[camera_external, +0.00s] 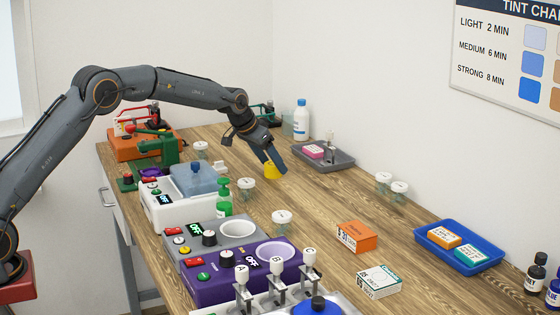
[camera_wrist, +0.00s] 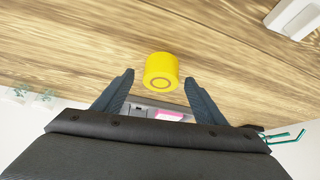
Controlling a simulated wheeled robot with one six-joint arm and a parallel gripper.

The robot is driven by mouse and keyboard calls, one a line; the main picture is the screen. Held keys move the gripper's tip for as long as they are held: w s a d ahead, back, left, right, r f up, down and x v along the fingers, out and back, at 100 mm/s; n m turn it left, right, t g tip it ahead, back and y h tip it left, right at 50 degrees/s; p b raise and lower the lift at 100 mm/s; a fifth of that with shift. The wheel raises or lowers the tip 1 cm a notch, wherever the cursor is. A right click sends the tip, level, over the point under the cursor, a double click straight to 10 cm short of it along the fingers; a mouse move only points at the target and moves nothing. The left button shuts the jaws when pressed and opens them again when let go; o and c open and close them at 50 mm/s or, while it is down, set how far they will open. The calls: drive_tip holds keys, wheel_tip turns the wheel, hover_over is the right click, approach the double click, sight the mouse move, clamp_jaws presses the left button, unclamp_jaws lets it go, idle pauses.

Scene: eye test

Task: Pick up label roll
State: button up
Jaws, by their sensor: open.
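The label roll looks to be the small yellow cylinder (camera_external: 270,170) on the wooden table, below the end of my arm. In the wrist view the yellow roll (camera_wrist: 161,71) has a ring-marked end facing the camera. My gripper (camera_external: 272,163) is low over the table beside it. In the wrist view my gripper (camera_wrist: 160,85) is open, its two dark fingers on either side of the roll with a gap to each. I see no finger touching the roll. The gripper partly hides the roll in the external view.
A grey tray (camera_external: 341,166) with a pink box stands behind the roll to the right, and a white bottle (camera_external: 301,122) at the back. A lidded jar (camera_external: 246,189) and a green pump bottle (camera_external: 224,197) stand to the left.

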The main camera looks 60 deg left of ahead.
drive_tip(key=shift+x, duration=0.9)
drive_tip(key=c, duration=1.1)
drive_tip(key=shift+r, duration=0.1)
drive_tip(key=shift+c, duration=0.2)
